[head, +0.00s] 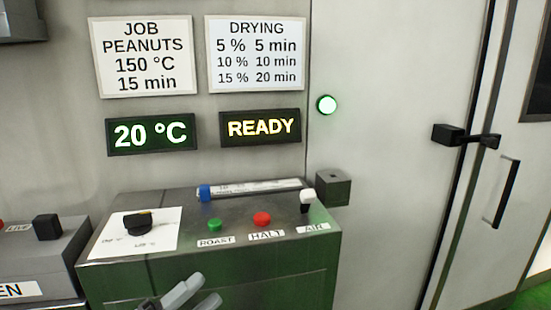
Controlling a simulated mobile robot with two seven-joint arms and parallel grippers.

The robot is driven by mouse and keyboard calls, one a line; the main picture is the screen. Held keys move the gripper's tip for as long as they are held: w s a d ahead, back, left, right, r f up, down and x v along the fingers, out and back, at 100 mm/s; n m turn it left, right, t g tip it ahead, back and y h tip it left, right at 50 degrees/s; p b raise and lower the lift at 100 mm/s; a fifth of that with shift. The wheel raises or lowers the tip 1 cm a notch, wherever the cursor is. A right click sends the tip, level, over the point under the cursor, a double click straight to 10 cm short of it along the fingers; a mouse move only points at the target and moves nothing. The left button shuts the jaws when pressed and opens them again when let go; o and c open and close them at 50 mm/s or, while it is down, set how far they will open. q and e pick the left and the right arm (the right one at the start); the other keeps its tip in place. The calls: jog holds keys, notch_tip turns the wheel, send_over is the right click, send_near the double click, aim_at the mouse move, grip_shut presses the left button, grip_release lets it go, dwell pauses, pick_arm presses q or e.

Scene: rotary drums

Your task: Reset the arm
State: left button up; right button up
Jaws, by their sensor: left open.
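My left gripper (203,289) shows at the bottom of the head view, in front of the green control console (275,285). Its two pale grey fingers are apart with nothing between them. The fingers appear below the console's top edge and look clear of its controls, though the exact gap cannot be told. The rest of my left arm is out of the picture. My right gripper does not show.
The console top carries a black knob (138,223), a green button (214,224), a red button (262,218) and a white-topped lever (307,198). A blue-ended tube (250,189) lies behind them. The display (260,127) reads READY. A door handle (500,190) is right.

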pick_arm(q)
jog(key=s+a+f+n+t+y, duration=0.1)
jog(key=s+a+f+n+y, duration=0.2)
jog(key=f+n+y, duration=0.4)
jog(key=s+a+f+n+y, duration=0.25)
jog(key=f+n+y, duration=0.25)
jog(key=f+n, duration=0.45)
jog(key=s+a+f+n+g+y, duration=0.2)
jog(key=s+f+n+g, duration=0.3)
jog(key=s+f, duration=0.6)
jog(key=shift+s+n+y, duration=0.15)
jog(key=shift+n+y, duration=0.15)
jog(key=shift+n, duration=0.35)
